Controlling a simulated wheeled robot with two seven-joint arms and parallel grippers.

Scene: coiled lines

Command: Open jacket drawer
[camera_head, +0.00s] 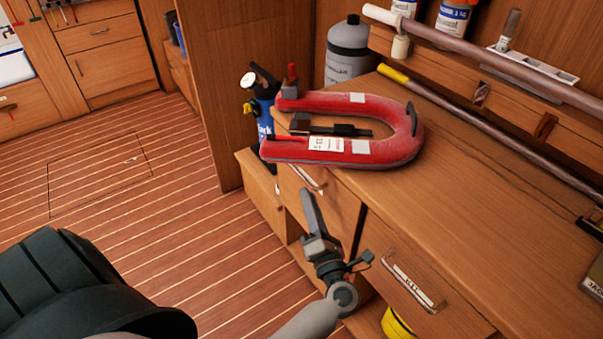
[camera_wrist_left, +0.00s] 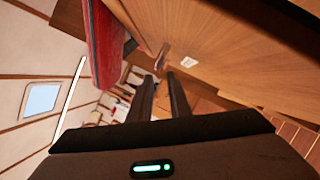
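Two wooden drawers show in the front of the counter (camera_head: 480,220). The left drawer (camera_head: 335,205) has a metal bar handle (camera_head: 309,179) and looks shut. The right drawer (camera_head: 440,300) has a handle with a white label (camera_head: 412,287), too small to read surely. I cannot tell which is the jacket drawer. My left gripper (camera_head: 308,208) is in front of the left drawer, its tips just below that handle in the picture. In the left wrist view its two fingers (camera_wrist_left: 161,85) stand apart with nothing between them, and a handle (camera_wrist_left: 163,55) shows beyond the tips. My right gripper is not in view.
A red life jacket (camera_head: 375,108) lies on the counter above the left drawer. A blue bottle (camera_head: 264,120) stands at the counter's left end, a grey cylinder (camera_head: 348,50) behind. A long pole (camera_head: 490,130) lies along the back. The plank floor (camera_head: 160,200) at left is clear.

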